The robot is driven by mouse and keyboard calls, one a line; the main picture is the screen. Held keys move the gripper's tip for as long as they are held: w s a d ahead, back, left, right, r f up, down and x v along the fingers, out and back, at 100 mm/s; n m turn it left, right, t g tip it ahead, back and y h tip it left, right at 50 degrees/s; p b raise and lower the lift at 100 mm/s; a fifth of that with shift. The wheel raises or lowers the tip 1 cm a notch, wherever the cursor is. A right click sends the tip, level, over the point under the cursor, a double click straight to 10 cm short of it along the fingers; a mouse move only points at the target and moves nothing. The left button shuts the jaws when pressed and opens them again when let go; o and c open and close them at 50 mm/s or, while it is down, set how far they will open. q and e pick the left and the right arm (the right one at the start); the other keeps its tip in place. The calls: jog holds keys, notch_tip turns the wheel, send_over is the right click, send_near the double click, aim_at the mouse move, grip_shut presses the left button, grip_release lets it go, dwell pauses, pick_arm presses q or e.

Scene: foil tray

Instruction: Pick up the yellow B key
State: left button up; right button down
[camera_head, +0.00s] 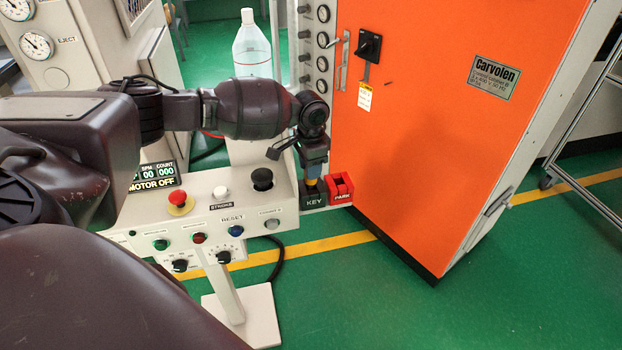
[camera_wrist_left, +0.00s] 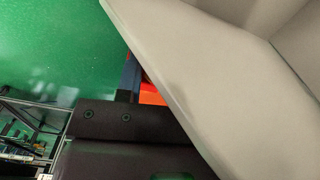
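A small patch of yellow, likely the yellow B key (camera_head: 311,183), shows just above the black block marked KEY (camera_head: 313,201) at the right end of the control panel. My left gripper (camera_head: 314,169) points down right over it, its blue-grey fingers at the key's top. The fingers hide most of the key, and I cannot tell whether they are apart or closed on it. In the left wrist view a large beige surface blocks most of the picture; a blue-grey strip of finger (camera_wrist_left: 130,76) shows beside its edge. My right gripper is not in view.
A red block marked PARK (camera_head: 341,188) stands directly right of the KEY block. The panel (camera_head: 205,205) carries buttons, a red mushroom knob (camera_head: 180,200) and a black knob (camera_head: 262,178). A tall orange cabinet (camera_head: 440,120) stands close behind on the right. A clear bottle (camera_head: 251,48) stands behind my arm.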

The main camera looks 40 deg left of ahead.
pick_arm(q)
jog(key=shift+c, duration=1.1)
jog(key=shift+r, duration=0.1)
notch_tip(320, 180, up, 22)
jog(key=p, duration=0.5)
jog(key=shift+r, duration=0.2)
jog(key=shift+r, duration=0.25)
